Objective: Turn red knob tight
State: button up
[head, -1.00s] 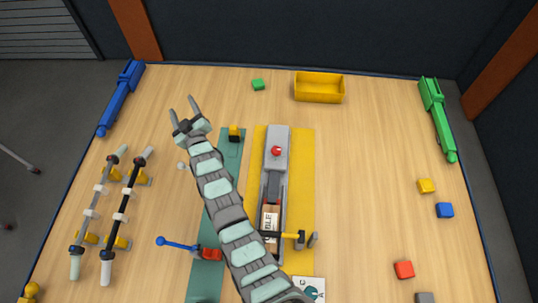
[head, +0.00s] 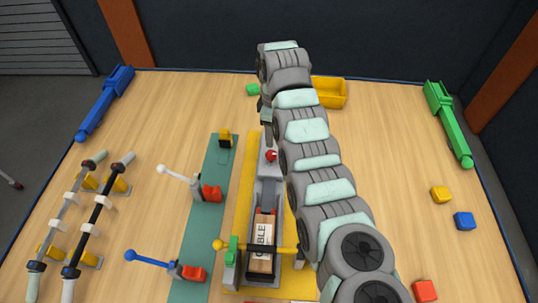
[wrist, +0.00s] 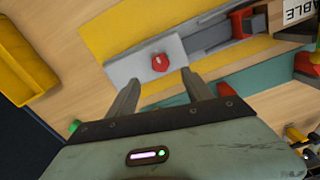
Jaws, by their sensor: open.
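The red knob (head: 271,156) sits on top of the grey block (head: 269,172) at the far end of the grey device on the yellow mat. In the wrist view the red knob (wrist: 160,62) shows on the grey block's (wrist: 125,70) face, beyond and roughly between my fingertips. My gripper (wrist: 157,85) is open, with nothing between its fingers. The fingers appear apart from the knob; the exact distance is hard to tell. In the head view my gripper (head: 266,115) is beyond the knob, partly hidden by my arm.
A box marked "BLE" (head: 262,247) lies in the device's channel, under a yellow-ended bar (head: 284,249). Lever clamps with white (head: 172,172) and blue handles (head: 148,260) stand on the left green strip. A yellow bin (head: 329,92) stands at the back, partly behind my arm.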

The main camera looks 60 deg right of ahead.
aim_at(272, 154)
notch_tip(272, 154, down, 10)
jog(key=shift+f+b, duration=0.25)
jog(key=shift+b, duration=0.25)
jog(key=shift+c, duration=0.6)
grip_shut()
